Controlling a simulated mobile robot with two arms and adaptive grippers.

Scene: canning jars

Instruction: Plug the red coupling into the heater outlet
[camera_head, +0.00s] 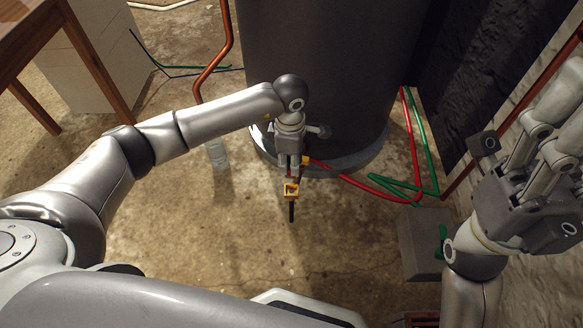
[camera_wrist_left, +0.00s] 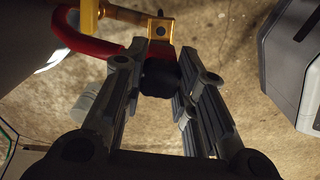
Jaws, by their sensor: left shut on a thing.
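My left gripper (camera_head: 289,168) is low in front of the dark tank (camera_head: 325,70). In the left wrist view its fingers (camera_wrist_left: 160,88) are shut on a dark cylindrical piece (camera_wrist_left: 159,78). A red part (camera_wrist_left: 159,52), apparently the red coupling, lies just beyond this piece, close to a brass block (camera_wrist_left: 161,28) with a dark opening. I cannot tell if they are joined. A brass pipe runs from the block. In the head view the brass block (camera_head: 291,190) shows below the fingertips, with a dark stem under it. The fingers hide most of the coupling there. My right gripper (camera_head: 515,165) is raised at the right.
A red hose (camera_head: 365,185) and a green hose (camera_head: 425,165) lie on the floor right of the tank. A grey block (camera_head: 422,240) stands at the lower right. A clear jar (camera_head: 217,155) stands left of the tank. Open concrete floor lies in front.

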